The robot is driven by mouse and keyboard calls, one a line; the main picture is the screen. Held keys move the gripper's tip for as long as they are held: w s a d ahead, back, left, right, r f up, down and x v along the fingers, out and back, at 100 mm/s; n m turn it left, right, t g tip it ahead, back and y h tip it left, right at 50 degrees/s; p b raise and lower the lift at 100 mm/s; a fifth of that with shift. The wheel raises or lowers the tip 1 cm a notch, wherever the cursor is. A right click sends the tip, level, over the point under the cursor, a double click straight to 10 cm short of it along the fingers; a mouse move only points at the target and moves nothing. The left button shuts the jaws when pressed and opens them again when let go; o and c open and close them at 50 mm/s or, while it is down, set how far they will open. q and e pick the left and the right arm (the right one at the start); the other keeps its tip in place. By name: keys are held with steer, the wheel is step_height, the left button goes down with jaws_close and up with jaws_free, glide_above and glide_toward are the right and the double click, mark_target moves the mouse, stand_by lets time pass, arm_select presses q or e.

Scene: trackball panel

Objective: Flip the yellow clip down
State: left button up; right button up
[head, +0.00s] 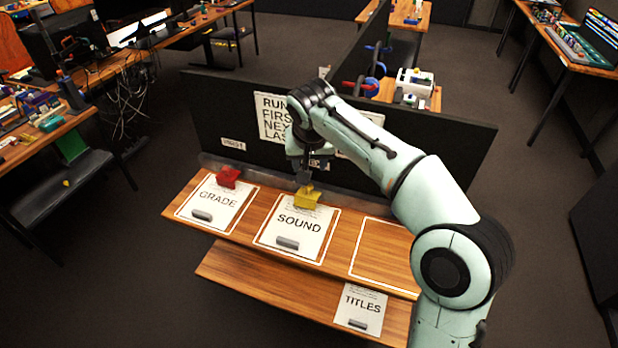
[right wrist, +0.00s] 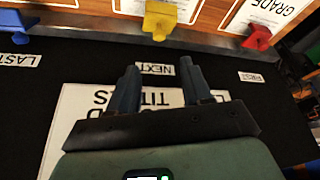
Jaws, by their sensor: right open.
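The yellow clip (head: 307,198) is at the top edge of the SOUND sheet (head: 297,228) on the wooden shelf. In the right wrist view the yellow clip (right wrist: 160,19) is at the top centre, beyond the fingertips, with its body standing out from the dark ledge. My right gripper (head: 304,174) is just behind and above the clip in the head view. In the right wrist view my right gripper (right wrist: 159,68) has its two fingers apart with nothing between them. I see no contact with the clip. My left gripper is in neither view.
A red clip (head: 228,177) tops the GRADE sheet (head: 216,205) to the left. An empty white outline (head: 383,252) lies to the right. A TITLES sheet (head: 361,309) is on the lower shelf. A black panel (head: 222,115) with labels stands behind the shelf.

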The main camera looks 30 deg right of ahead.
mark_target(309, 186)
steer(key=x, duration=1)
steer(key=shift+f, duration=0.15)
steer(key=shift+x, duration=0.85)
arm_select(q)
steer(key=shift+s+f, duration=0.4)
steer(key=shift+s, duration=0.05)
